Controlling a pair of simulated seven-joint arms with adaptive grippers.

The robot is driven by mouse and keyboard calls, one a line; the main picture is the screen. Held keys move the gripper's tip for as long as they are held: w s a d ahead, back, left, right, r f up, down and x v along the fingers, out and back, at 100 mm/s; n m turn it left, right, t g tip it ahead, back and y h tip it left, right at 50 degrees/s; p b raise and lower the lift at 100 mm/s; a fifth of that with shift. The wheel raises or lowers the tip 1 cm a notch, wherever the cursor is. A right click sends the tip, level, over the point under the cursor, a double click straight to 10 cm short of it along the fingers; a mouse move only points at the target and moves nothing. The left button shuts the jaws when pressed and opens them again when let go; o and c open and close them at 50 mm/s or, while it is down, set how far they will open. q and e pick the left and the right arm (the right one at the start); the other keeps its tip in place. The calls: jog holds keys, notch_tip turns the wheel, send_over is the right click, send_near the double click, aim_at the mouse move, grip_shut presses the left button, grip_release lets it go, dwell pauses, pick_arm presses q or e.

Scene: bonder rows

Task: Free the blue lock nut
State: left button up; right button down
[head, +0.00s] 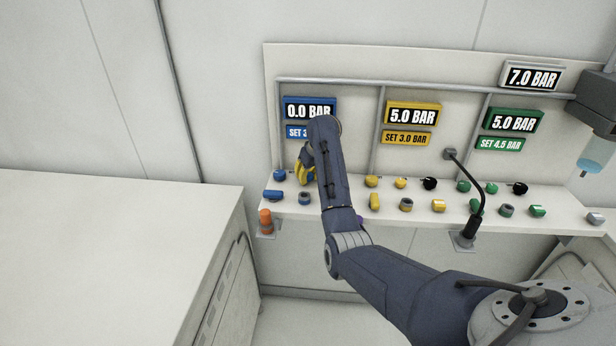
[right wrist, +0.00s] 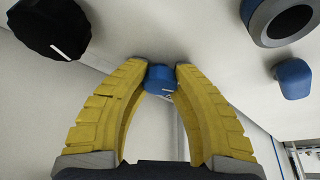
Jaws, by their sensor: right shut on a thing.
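The blue lock nut (right wrist: 160,78) is a small round blue piece with a pale mark, between the fingertips of my right gripper in the right wrist view. My right gripper (head: 303,174) has yellow fingers and is shut on it. In the head view, the gripper and my arm hide the nut and part of the blue section. The blue display (head: 309,109) above reads 0.0 BAR; its SET label (head: 296,132) is partly covered by my arm. My left gripper is not in view.
Near the nut are a black knob (right wrist: 52,26), a grey-and-blue ringed knob (right wrist: 282,20) and a blue knob (right wrist: 293,79). Yellow (head: 371,181) and green (head: 464,186) control groups stand to the right. An orange-topped piece (head: 265,219) sits at the shelf's left front.

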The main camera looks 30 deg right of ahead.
jog(key=c, duration=1)
grip_release()
jog(key=v, duration=1.2)
